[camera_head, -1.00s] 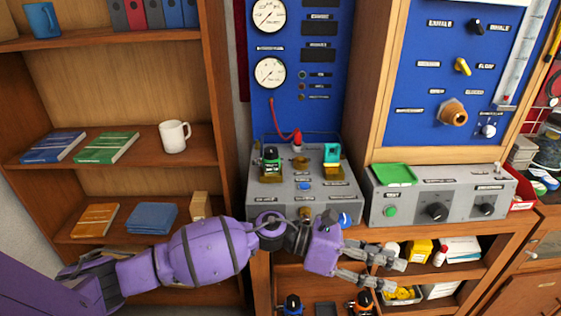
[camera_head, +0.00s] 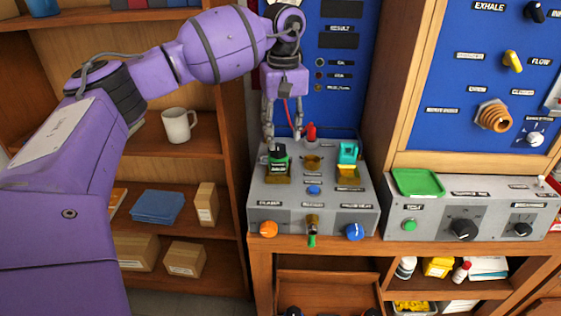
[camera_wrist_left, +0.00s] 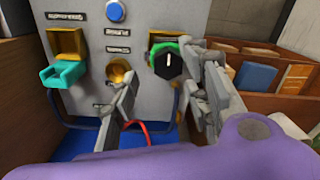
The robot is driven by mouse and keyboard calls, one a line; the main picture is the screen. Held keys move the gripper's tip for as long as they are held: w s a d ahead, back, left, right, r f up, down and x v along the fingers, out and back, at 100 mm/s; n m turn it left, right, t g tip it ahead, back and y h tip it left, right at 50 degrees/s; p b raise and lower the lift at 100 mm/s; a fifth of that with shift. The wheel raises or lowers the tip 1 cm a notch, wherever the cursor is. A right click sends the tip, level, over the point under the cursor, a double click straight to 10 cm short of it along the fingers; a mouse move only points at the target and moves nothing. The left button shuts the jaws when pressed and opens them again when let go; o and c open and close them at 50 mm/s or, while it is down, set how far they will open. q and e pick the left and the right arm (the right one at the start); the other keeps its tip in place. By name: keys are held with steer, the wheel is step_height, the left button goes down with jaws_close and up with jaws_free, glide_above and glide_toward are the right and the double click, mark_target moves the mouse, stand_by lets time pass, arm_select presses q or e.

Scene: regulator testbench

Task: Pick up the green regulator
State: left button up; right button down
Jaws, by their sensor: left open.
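The green regulator (camera_head: 277,160), with a black knob and green body, sits at the back left of the grey testbench (camera_head: 315,215). My left gripper (camera_head: 283,134) is open and empty, pointing down just above and beside the regulator. In the left wrist view, the green regulator (camera_wrist_left: 167,62) shows between the spread fingers of the left gripper (camera_wrist_left: 160,80), closer to the right-hand finger. I cannot tell whether that finger touches it. My right gripper is not in view.
A teal regulator (camera_head: 347,155) sits at the bench's back right, with a red fitting (camera_head: 310,132) between. The blue gauge panel (camera_head: 335,100) rises close behind. A control box (camera_head: 470,215) with a green tray (camera_head: 418,182) stands to the right.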

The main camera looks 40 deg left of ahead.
mark_target(280, 146)
arm_select(q)
steer(key=shift+s+a+f, duration=0.25)
steer(key=shift+s+f, duration=0.3)
steer(key=shift+f, duration=0.25)
steer(key=f, duration=0.1)
steer(key=f+p, duration=0.1)
steer(key=shift+w+a+f, duration=0.1)
steer(key=shift+w+f, duration=0.3)
steer(key=shift+f, duration=0.35)
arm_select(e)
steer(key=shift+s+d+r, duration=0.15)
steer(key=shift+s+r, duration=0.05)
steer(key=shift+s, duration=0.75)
arm_select(q)
steer(key=shift+s, duration=0.1)
jaws_close()
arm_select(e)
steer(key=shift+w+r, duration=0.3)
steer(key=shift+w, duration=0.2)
